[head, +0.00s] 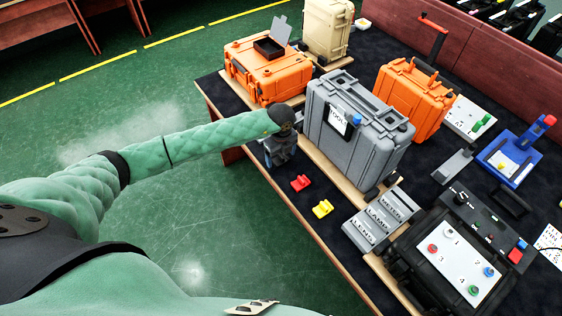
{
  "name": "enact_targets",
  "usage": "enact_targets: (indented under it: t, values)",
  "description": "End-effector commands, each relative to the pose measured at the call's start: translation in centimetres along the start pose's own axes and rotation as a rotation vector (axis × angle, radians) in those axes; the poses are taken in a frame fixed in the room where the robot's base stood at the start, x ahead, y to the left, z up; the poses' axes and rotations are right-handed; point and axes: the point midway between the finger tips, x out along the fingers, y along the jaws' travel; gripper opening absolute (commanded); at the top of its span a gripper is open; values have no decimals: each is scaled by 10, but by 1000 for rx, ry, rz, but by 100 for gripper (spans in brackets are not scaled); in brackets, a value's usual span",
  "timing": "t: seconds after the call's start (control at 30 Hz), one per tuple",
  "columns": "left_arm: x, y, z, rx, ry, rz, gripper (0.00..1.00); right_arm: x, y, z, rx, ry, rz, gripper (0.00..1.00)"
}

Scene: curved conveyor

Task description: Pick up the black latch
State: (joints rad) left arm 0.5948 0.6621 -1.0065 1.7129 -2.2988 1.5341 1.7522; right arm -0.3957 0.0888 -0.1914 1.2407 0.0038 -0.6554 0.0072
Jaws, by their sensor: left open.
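I cannot make out a black latch clearly; the mat is near black, and my left gripper hides part of it. My left gripper (280,152) is open at the end of the green-sleeved arm. It is over the near table edge, just left of the grey case marked TOOL (365,140). A small red latch-like piece (301,183) and a yellow one (322,209) lie on the mat, below and to the right of the gripper. I cannot see anything between the fingers. My right gripper is not in view.
Orange cases stand at the back left (268,72) and behind the grey case (415,95). A beige case (328,28) is at the far end. Grey labelled blocks (380,218) and a black case with a control panel (455,262) are at the lower right.

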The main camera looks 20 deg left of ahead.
Motion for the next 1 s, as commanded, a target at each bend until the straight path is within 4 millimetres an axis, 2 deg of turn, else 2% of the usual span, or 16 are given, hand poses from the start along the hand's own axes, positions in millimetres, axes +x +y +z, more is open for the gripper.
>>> enact_targets:
  t: [0.3,0.5,0.57,0.87,0.97,1.0]
  values:
    - [3,0,0,0,0,0,82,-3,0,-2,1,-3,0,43]
    - [3,0,0,0,0,0,43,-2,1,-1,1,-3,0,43]
    - [3,0,0,0,0,0,34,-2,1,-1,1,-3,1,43]
    - [0,0,0,0,0,0,33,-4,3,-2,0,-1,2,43]
    - [-6,0,0,0,-1,-1,33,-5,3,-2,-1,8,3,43]
    - [-10,0,0,0,-1,-1,33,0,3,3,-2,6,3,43]
